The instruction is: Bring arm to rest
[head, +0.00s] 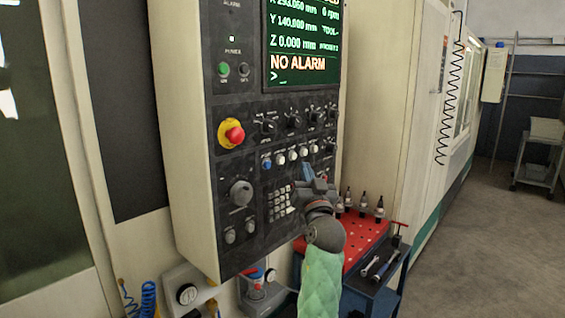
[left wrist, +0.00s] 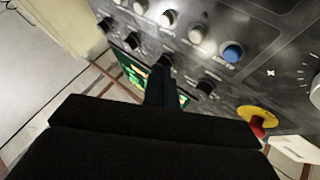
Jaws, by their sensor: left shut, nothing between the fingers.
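My left gripper (head: 308,172) is in front of the machine's control panel (head: 220,165), near the row of buttons and the keypad (head: 279,202). It is shut and empty. My left arm comes up from the bottom edge in a green sleeve. In the left wrist view the dark closed fingers (left wrist: 160,85) point at the panel's knobs and buttons, which appear turned over. I cannot tell whether the fingertips touch the panel. My right gripper is not in view.
The panel carries a red emergency stop (head: 231,132), a blue button (head: 266,163) and a screen (head: 300,40) reading NO ALARM. A red-topped cart (head: 365,245) with tool holders and wrenches stands beside my arm. Open floor (head: 480,250) lies to the right.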

